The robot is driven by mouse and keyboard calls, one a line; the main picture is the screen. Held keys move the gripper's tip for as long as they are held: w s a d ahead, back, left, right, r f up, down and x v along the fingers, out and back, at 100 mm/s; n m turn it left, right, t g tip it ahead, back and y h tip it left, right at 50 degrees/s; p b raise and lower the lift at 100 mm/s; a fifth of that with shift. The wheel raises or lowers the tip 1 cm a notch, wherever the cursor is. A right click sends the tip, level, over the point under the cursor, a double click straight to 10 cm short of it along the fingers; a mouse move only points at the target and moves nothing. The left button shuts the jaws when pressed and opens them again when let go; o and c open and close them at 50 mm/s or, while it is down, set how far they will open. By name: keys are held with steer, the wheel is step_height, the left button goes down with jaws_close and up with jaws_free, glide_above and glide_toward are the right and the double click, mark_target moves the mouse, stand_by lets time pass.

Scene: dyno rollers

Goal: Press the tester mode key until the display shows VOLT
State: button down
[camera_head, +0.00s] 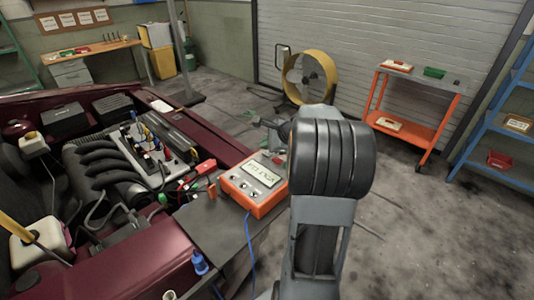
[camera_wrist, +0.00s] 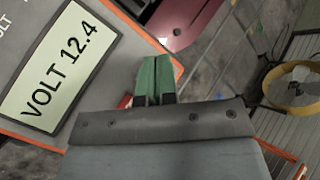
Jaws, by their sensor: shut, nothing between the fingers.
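The orange tester (camera_head: 244,200) lies on a grey surface at the car's front edge, with a pale display (camera_head: 262,174) and round keys (camera_head: 246,188) on its face. In the wrist view, the display (camera_wrist: 57,68) reads "VOLT 12.4". The tester's grey face and orange edge fill the left of that view; the keys are out of its frame. My gripper (camera_wrist: 154,68) has green fingers held together, with nothing between them. The fingers are beside the display's right end in the wrist view; I cannot tell whether they touch the tester. My arm hides part of the head view.
The open engine bay (camera_head: 110,165) with cables and clips is left of the tester. A blue cable (camera_head: 250,245) hangs from the tester side. An orange trolley (camera_head: 418,108), a yellow fan (camera_head: 310,75) and blue shelving (camera_head: 495,120) stand farther back. Grey floor between is mostly clear.

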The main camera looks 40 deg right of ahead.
mark_target(259, 170)
steer(key=shift+r+p, duration=2)
steer(key=shift+r, duration=0.5)
steer(key=shift+f+n, duration=0.1)
steer(key=shift+n, duration=0.2)
steer(key=s+f+n+g, duration=0.1)
steer(key=s+a+f+n, duration=0.1)
steer(key=s+f+n+g, duration=0.1)
steer(key=s+n, duration=0.1)
steer(key=shift+s+a+f+g, duration=0.1)
steer(key=shift+a+f+g, duration=0.2)
steer(key=shift+a+f, duration=0.1)
steer(key=a+n, duration=0.1)
steer(key=s+a+n+g, duration=0.1)
steer(key=s+a+n, duration=0.1)
steer(key=shift+s+f+h, duration=0.2)
steer(key=shift+f+h, duration=0.1)
steer(key=s+a+r+n+h, duration=0.1)
steer(key=s+a+n, duration=0.4)
steer(key=a+n, duration=0.2)
steer(key=s+a+r+n+g+h, duration=0.1)
steer(key=s+a+r+n, duration=0.1)
steer(key=s+a+n, duration=0.4)
steer(key=a+n, duration=0.2)
steer(key=a, duration=0.3)
steer(key=shift+h, duration=0.4)
